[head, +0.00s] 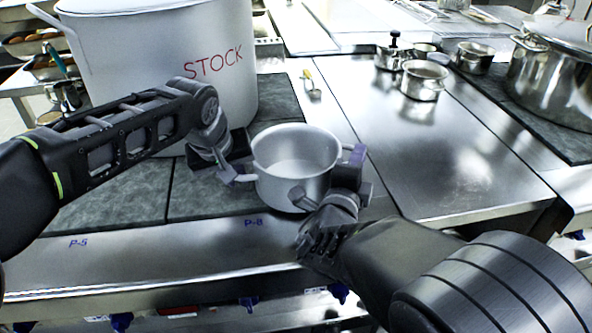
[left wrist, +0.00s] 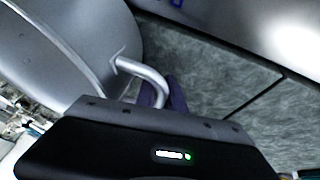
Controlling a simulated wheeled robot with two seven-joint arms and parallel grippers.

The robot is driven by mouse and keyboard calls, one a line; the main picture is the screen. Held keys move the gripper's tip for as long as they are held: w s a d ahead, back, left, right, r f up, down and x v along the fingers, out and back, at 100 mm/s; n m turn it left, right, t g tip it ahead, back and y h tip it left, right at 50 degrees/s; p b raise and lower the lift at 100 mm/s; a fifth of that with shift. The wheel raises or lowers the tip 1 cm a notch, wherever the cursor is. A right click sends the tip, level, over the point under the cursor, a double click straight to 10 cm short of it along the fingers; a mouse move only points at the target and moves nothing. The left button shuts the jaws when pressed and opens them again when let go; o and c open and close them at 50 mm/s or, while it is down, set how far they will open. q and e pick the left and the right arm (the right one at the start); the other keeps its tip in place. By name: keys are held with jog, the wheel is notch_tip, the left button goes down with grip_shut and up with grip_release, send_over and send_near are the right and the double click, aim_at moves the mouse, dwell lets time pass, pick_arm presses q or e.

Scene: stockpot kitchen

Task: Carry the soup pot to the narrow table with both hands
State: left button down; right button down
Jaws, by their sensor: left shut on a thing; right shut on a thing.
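The soup pot (head: 283,185), a small open silver pot with two side handles, is upright and looks empty. It is at or just above the front of the dark hob plates; I cannot tell whether it touches them. My left gripper (head: 230,177) is shut on its left handle. In the left wrist view the pot (left wrist: 85,45) fills the left side, and its bent handle (left wrist: 150,75) runs into the purple-grey fingers. My right gripper (head: 346,168) is shut at the pot's right side, and hides most of that handle. I cannot pick out the narrow table for sure.
A big white stockpot (head: 165,60) marked STOCK stands close behind my left arm. Several small steel pots (head: 424,80) stand at the back right, and a large shiny pot (head: 550,85) at far right. The steel counter (head: 440,150) right of the soup pot is clear.

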pick_arm(q)
jog(key=shift+r, duration=0.1)
pick_arm(e)
jog(key=shift+r, duration=0.1)
dwell(0.7)
